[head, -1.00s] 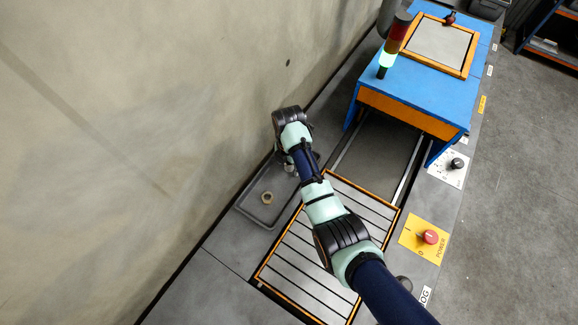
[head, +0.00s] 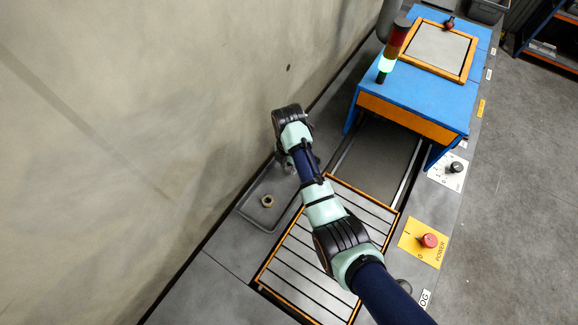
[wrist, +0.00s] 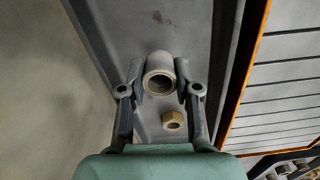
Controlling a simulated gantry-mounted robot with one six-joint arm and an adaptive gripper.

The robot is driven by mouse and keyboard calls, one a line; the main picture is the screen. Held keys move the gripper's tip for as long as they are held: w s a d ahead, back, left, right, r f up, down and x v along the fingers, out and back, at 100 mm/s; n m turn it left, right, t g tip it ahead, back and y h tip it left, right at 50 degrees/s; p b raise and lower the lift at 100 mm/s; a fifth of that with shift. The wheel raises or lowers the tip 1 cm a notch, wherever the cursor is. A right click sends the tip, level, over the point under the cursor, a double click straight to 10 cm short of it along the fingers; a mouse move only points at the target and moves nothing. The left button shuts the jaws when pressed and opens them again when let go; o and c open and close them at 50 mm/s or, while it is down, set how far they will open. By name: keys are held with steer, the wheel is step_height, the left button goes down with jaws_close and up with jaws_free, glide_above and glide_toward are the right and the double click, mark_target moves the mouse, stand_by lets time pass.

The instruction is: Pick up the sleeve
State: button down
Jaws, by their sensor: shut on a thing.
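The sleeve (wrist: 160,60) is a grey hollow cylinder with a round open mouth facing the wrist camera. My gripper (wrist: 159,78) is shut on it, with one finger on each side. In the head view my gripper (head: 290,166) points down over the far end of the grey tray, and my arm hides most of it and the sleeve. I cannot tell whether the sleeve touches the tray floor.
The grey tray (head: 246,211) lies along the wall and holds a brass-coloured nut (head: 267,201), near my gripper in the wrist view (wrist: 173,121). A slatted, orange-edged panel (head: 300,262) lies to the right. A blue machine (head: 420,90) stands beyond.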

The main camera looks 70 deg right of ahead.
step_height(320, 180, up, 18)
steer(key=p, duration=1)
steer(key=shift+r, duration=0.1)
